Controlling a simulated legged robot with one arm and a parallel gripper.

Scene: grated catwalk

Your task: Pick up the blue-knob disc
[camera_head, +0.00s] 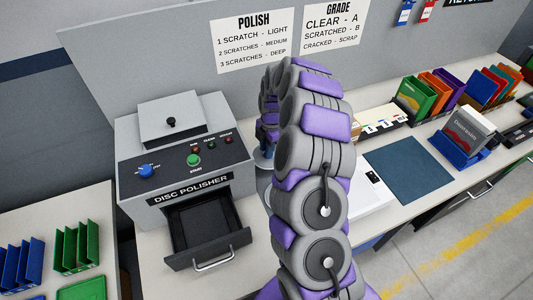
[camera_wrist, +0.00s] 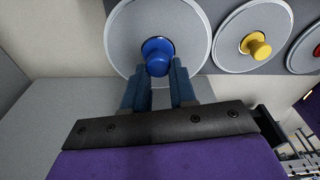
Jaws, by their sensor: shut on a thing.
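The blue-knob disc (camera_wrist: 122,42) is a round grey disc with a blue knob (camera_wrist: 157,55) at its centre, at the top of the wrist view. My gripper (camera_wrist: 163,74) has its two blue fingers shut on the blue knob, one finger on each side. In the head view my arm hides most of the gripper and the disc.
A yellow-knob disc (camera_wrist: 235,33) and a partly cut-off red-knob disc (camera_wrist: 306,50) are to the right. The disc polisher (camera_head: 188,165) has its drawer (camera_head: 207,237) pulled out. A blue mat (camera_head: 408,167) and colored racks (camera_head: 440,90) stand right of my arm.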

